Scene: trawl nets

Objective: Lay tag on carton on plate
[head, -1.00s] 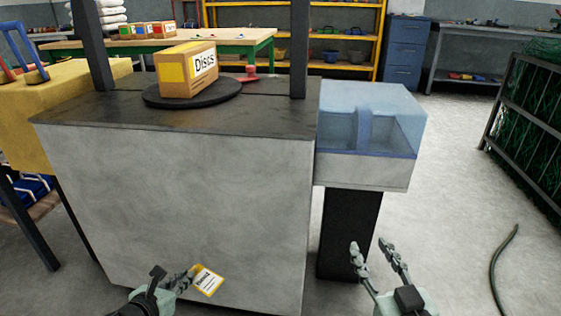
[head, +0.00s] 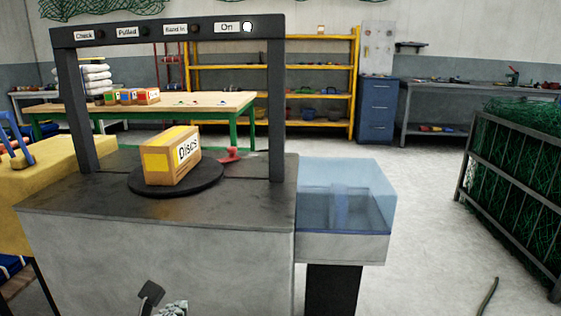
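The carton (head: 172,155) is a brown box with a yellow patch and a white label reading "Discs". It stands upright on the round black plate (head: 207,184), on the dark top of the grey cabinet (head: 60,209). Only a small part of my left gripper (head: 168,304) shows, at the bottom edge, in front of the cabinet and below the carton. Its fingertips are not clearly seen. The tag, white with a yellow edge, is out of view now. My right gripper is out of view.
A dark frame (head: 276,120) rises around the plate, with a label beam (head: 140,45) across its top. A red stamp-like object (head: 229,155) lies behind the plate. A clear blue bin (head: 345,200) adjoins the cabinet at right.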

